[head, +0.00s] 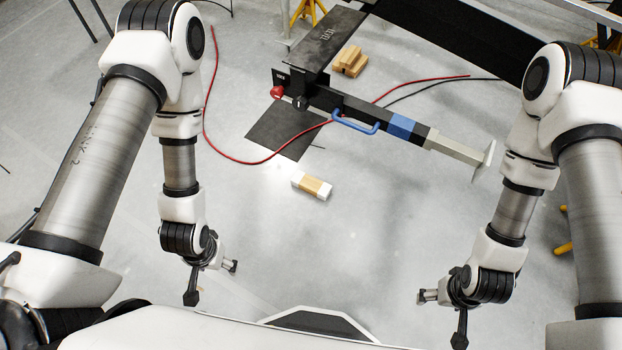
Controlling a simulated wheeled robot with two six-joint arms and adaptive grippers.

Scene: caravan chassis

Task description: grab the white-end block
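The white-end block (311,185) lies flat on the grey floor near the middle of the head view. It is a small wooden bar with a tan middle and white ends, tilted a little down to the right. My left gripper (212,284) is below and to the left of the block, well apart from it. My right gripper (440,314) is below and to the right, also well apart. Neither gripper touches the block. The fingers are small and seen from above, so their opening is unclear.
Beyond the block are a black mat (284,128), a red cable (229,155) and a dark chassis beam with a blue handle (355,125) and a pale end (460,151). Plain wooden blocks (349,61) lie farther back. The floor around the white-end block is clear.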

